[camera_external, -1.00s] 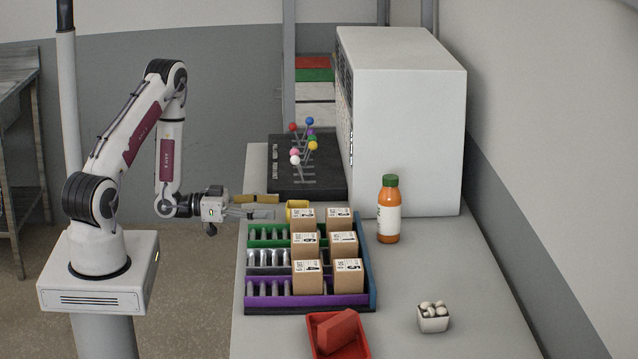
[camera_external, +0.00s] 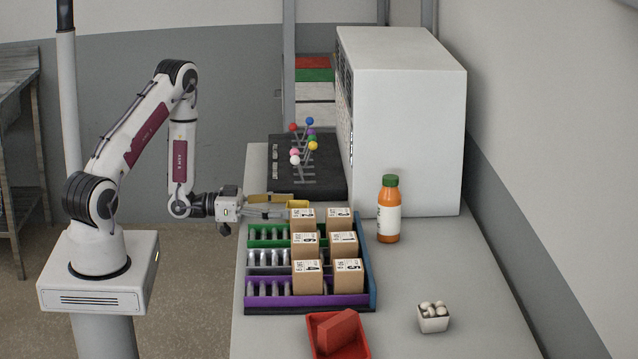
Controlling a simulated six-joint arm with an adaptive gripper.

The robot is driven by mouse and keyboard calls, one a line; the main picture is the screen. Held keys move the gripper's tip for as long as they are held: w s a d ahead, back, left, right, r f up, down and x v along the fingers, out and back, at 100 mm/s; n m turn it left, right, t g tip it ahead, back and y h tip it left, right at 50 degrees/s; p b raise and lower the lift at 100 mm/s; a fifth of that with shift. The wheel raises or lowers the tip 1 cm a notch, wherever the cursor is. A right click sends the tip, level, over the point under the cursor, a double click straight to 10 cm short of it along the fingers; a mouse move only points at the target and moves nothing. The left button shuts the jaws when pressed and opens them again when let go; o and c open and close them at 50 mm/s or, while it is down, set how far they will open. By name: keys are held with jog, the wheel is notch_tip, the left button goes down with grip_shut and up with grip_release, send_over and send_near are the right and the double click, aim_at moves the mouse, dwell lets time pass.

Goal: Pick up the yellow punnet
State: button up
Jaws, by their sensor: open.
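The yellow punnet (camera_external: 300,203) is a small yellow shape at the far end of the roller rack, behind the back cardboard box. Most of it is hidden by my gripper and that box. My gripper (camera_external: 296,207) reaches in level from the left with its fingers apart. One finger lies on the far side and one on the near side, with the tips at the punnet. The far finger looks yellowish too, so its edge against the punnet is hard to make out. I cannot tell whether either finger touches the punnet.
The rack (camera_external: 308,301) holds several cardboard boxes (camera_external: 308,277) close to my gripper. A black board with coloured balls (camera_external: 315,184) stands behind it. A white cabinet (camera_external: 410,130), an orange bottle (camera_external: 388,212), a white punnet (camera_external: 433,324) and a red tray (camera_external: 322,349) are also on the table.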

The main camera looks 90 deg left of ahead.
jog(key=shift+w+d, duration=0.1)
jog(key=shift+w, duration=1.15)
jog(key=c, duration=1.1)
